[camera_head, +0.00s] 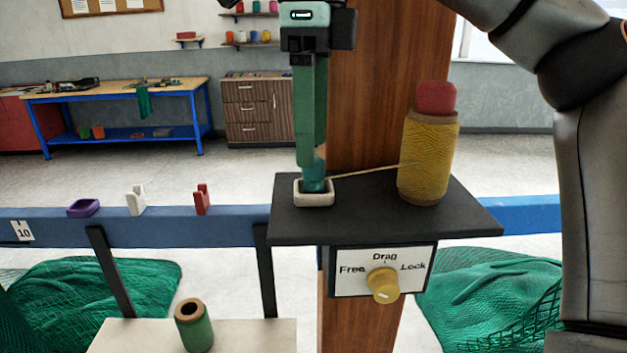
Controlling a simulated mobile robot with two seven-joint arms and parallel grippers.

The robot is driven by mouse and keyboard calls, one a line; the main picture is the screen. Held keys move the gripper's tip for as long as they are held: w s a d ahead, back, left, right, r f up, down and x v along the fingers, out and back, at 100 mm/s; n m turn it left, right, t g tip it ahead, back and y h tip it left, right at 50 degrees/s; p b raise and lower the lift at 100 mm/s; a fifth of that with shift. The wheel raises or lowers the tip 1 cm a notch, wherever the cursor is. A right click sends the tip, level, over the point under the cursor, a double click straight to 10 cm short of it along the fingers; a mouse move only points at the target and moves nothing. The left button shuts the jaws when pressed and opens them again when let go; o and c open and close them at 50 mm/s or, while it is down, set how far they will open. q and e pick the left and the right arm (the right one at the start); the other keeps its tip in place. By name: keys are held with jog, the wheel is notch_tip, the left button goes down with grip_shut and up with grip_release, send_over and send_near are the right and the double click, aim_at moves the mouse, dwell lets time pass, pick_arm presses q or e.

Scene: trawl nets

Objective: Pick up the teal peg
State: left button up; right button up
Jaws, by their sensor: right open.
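The teal peg (314,184) stands in a small white dish (314,198) on the black shelf. Only its lower part shows clearly; its top is hidden by or blends with my fingers. My right gripper (312,164) points straight down over the peg, with its long green fingers seen nearly edge-on. It is open, with its tips at the peg. I cannot tell whether the fingers touch it. A thread runs from beside the peg to the yellow spool (428,160). My left gripper is not in view.
The yellow spool stands upright on the black shelf (390,225), right of the dish, with a red top (436,98). A Free/Drag/Lock panel with a knob (383,285) is below. A blue rail (170,228) carries small holders. A green spool (194,326) stands lower left.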

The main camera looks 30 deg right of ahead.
aim_at(313, 176)
notch_tip(313, 176, down, 4)
jog(key=shift+w+d+f+b, duration=0.1)
jog(key=shift+d+b, duration=0.05)
jog(key=shift+b, duration=0.65)
grip_shut()
